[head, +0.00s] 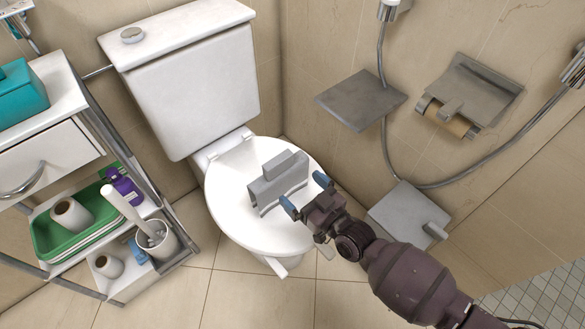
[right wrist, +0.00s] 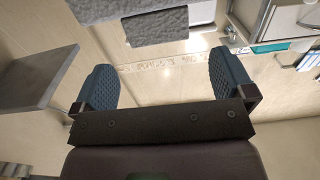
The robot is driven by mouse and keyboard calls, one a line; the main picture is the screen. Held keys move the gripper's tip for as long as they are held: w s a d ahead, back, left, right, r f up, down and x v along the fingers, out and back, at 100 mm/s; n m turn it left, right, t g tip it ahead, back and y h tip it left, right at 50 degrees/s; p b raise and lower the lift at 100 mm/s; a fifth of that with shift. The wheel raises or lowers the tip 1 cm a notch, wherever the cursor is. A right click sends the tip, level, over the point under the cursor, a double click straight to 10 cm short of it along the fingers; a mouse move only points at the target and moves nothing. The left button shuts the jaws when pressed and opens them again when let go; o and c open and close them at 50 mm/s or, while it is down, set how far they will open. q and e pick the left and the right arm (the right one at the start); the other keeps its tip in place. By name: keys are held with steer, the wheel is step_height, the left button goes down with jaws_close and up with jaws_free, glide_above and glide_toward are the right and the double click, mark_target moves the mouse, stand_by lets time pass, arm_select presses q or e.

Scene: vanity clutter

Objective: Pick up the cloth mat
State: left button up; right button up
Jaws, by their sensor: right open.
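The grey cloth mat (head: 270,190) looks folded and stands up in a ridge on the closed white toilet lid (head: 230,215). In the right wrist view, grey cloth (right wrist: 157,25) shows at the top edge, beyond the fingertips. My right gripper (head: 305,192) is open, with its blue fingertips close to the mat's right end. The right wrist view shows the gripper (right wrist: 165,82) with no cloth between its fingers. I cannot tell whether a fingertip touches the mat. My left gripper is not in view.
The toilet tank (head: 195,85) rises behind the lid. A shelf cart (head: 85,130) at left holds a green tray (head: 45,237) and a white cup (head: 157,240). A toilet paper holder (head: 475,90) and a shower hose (head: 385,120) are on the right wall.

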mark_target(281, 166)
steer(key=x, duration=0.2)
steer(key=b+x, duration=0.1)
steer(key=x, duration=0.2)
steer(key=shift+w+d+f, duration=0.1)
steer(key=shift+w+d, duration=0.05)
steer(key=shift+w, duration=0.15)
steer(key=shift+r+b+x, duration=0.15)
steer(key=shift+b+x, duration=0.25)
steer(key=shift+x, duration=1)
steer(key=shift+r+b+x, duration=0.15)
steer(key=shift+b+x, duration=0.2)
steer(key=shift+x, duration=1.05)
steer(key=shift+w+r, duration=0.15)
steer(key=c, duration=0.9)
